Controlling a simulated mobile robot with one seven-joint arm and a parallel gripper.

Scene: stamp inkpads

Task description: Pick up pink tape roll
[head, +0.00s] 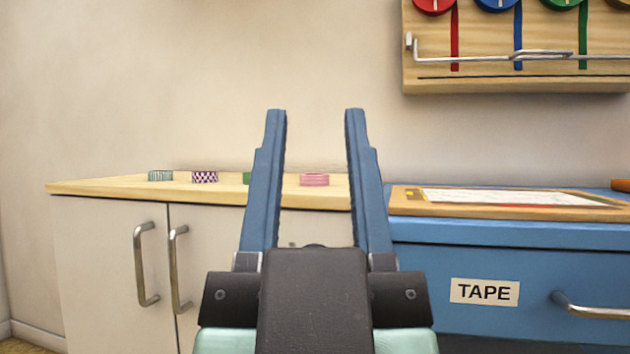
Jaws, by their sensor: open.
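A pink tape roll (314,180) lies on the wooden countertop (110,187) along the wall. It shows between the two blue fingers of my gripper (315,115). My gripper is open and empty, its fingers pointing up in the picture. It is nearer the camera than the roll and appears apart from it.
On the same countertop are a teal striped roll (160,175), a purple checkered roll (204,177) and a green roll (247,178) partly hidden by my left finger. A blue drawer unit (420,262) labelled TAPE stands right, bearing a wooden board (405,206). A tape rack (430,83) hangs above.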

